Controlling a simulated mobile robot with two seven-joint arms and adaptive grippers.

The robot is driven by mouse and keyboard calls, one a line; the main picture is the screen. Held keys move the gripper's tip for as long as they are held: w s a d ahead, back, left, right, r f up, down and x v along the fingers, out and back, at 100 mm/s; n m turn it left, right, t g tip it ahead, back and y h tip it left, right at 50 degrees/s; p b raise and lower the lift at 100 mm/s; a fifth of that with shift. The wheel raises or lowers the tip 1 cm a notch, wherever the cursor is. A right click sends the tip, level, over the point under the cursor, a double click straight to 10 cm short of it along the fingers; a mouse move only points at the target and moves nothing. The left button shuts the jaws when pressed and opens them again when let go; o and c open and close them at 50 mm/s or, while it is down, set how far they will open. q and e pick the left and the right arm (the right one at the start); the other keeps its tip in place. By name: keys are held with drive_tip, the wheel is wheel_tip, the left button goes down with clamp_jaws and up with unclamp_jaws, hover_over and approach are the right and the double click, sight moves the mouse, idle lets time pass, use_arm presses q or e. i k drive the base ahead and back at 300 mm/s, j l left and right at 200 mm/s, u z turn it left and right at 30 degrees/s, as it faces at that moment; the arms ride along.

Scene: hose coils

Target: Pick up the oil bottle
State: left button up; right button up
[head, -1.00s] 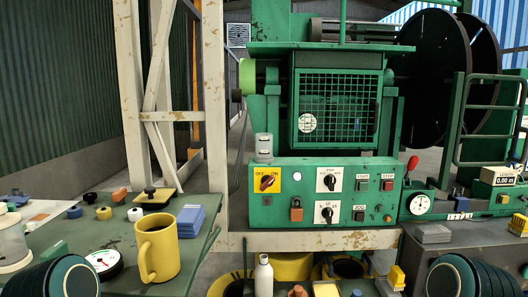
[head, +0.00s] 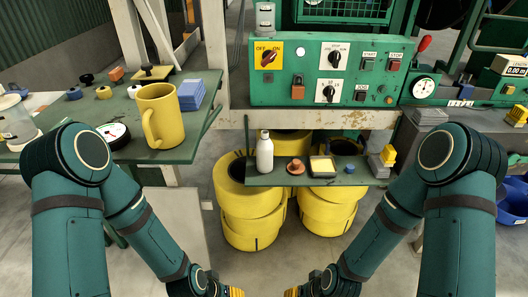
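A white bottle with a grey cap (head: 264,153), likely the oil bottle, stands upright at the left end of a narrow green shelf (head: 275,180) under the control panel. My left gripper (head: 236,292) is at the bottom edge of the head view, below and left of the bottle. My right gripper (head: 291,292) is at the bottom edge, below and right of it. Both are apart from the bottle. Only yellow parts at the ends show, and the rest is cut off by the frame, so their opening is not clear.
On the shelf beside the bottle are an orange-brown knob-like piece (head: 296,167) and a yellow-topped block (head: 322,166). Yellow hose coils (head: 250,208) stand below and behind it. A green table (head: 150,151) with a yellow mug (head: 160,116) is at left. The floor in front is clear.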

sight(265, 147)
drive_tip(key=k, duration=0.5)
drive_tip(key=k+u, duration=0.15)
drive_tip(key=u, duration=1.05)
drive_tip(key=i+l+u, duration=0.2)
drive_tip(key=l, duration=0.15)
drive_tip(key=l+u, duration=0.25)
drive_tip(key=i+l, duration=0.1)
drive_tip(key=l, duration=0.25)
drive_tip(key=i+l, duration=0.1)
drive_tip(key=l, duration=0.25)
drive_tip(key=i+l, duration=0.1)
drive_tip(key=l, duration=0.25)
